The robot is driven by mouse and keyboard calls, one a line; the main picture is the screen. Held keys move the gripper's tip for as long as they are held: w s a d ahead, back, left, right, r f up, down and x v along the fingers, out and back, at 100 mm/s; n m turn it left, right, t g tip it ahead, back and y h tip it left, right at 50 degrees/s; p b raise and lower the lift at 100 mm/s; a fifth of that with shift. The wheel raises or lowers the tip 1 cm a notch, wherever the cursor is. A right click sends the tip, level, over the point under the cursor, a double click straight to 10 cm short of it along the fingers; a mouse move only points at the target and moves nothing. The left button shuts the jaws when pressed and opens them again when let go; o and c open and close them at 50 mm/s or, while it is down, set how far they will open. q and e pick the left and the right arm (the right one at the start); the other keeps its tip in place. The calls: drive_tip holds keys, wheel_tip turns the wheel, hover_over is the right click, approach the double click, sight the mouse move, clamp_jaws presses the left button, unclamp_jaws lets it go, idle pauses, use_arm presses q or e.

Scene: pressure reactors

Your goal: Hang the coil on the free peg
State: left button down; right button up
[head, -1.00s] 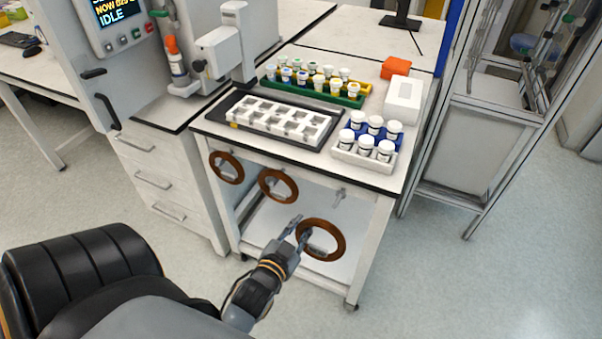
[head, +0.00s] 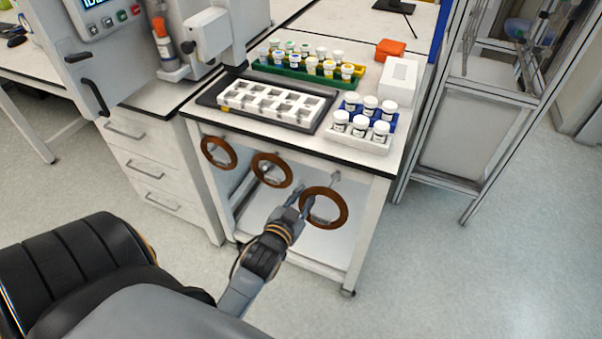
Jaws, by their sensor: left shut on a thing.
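The brown ring-shaped coil (head: 345,212) is held in front of the open bay of the bench. My left gripper (head: 302,202) is shut on the coil's left side. The free peg (head: 336,176) sticks out under the bench top, at the coil's upper edge in the picture. I cannot tell whether the coil touches the peg or how far in front of it the coil is. Two other brown coils hang to the left, a middle coil (head: 288,171) and a far-left coil (head: 205,150). My right gripper is not in view.
The bench top (head: 240,150) carries a white rack (head: 270,105), a green tray (head: 300,80) of vials, white-capped bottles (head: 360,122), an orange box (head: 392,48) and a white box (head: 398,78). A drawer cabinet (head: 150,170) stands left.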

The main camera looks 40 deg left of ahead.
use_arm(q)
drive_tip(key=b+x, duration=0.2)
drive_tip(key=x, duration=0.4)
drive_tip(key=shift+w, duration=0.2)
idle(0.5)
idle(0.4)
drive_tip(key=c, duration=1.1)
unclamp_jaws()
drive_tip(key=shift+c, duration=0.2)
drive_tip(key=shift+s, duration=0.15)
